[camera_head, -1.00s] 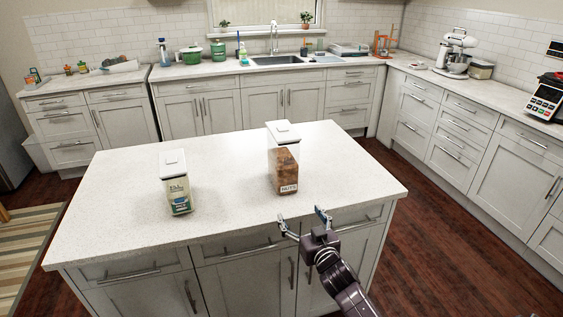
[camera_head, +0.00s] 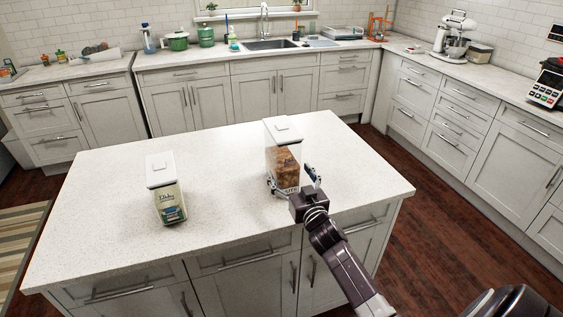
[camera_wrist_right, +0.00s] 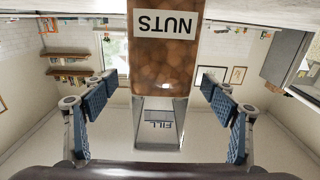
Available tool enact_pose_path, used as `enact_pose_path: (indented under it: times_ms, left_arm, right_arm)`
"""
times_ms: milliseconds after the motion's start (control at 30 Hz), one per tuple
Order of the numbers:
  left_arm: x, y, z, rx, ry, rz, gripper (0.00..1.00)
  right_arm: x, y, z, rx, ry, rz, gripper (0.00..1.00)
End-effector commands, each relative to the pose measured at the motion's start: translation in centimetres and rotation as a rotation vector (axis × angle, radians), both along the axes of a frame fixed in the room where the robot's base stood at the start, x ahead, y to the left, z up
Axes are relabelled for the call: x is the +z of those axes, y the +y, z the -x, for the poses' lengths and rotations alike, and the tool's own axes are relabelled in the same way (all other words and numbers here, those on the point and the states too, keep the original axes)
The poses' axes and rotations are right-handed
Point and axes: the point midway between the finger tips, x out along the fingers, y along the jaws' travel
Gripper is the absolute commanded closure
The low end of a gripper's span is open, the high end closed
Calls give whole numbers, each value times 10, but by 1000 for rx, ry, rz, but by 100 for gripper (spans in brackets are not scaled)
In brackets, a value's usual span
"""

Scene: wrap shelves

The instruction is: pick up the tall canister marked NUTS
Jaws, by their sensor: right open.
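The tall canister marked NUTS (camera_head: 284,159) stands upright on the island counter. It has a white lid and brown contents. In the right wrist view the canister (camera_wrist_right: 166,62) appears upside down, its NUTS label at the top, between the two fingers. My right gripper (camera_head: 292,181) is open at the near side of the canister, its fingers to either side of the lower part. In the right wrist view the blue-padded fingers (camera_wrist_right: 158,105) are wide apart, with gaps to the canister on both sides. My left gripper is not in view.
A second white-lidded canister (camera_head: 166,190) with pale contents stands to the left on the island counter (camera_head: 225,190). The counter between the two canisters is clear. Cabinets, a sink (camera_head: 270,44) and a stand mixer (camera_head: 453,37) line the walls behind.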

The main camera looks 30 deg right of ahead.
Motion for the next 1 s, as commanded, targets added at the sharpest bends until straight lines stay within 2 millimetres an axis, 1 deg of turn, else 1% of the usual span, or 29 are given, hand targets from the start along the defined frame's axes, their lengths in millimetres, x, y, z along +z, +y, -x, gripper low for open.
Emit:
enact_pose_path:
  times_ms: [167, 267, 400, 533, 767, 1000]
  left_arm:
    - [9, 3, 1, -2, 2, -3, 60]
    - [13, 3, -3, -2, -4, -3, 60]
    - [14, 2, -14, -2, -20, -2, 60]
    - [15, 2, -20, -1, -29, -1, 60]
    - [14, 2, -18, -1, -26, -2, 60]
    - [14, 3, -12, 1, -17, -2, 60]
  right_arm:
    - [2, -4, -19, -1, 0, -1, 22]
    - [2, -6, -30, 0, 0, -1, 22]
    - [0, -9, -44, 0, 0, -2, 22]
    - [-1, -10, -49, 1, 0, -1, 22]
    - [-1, -10, -49, 1, 0, -1, 22]
    - [-1, -10, -49, 1, 0, -1, 48]
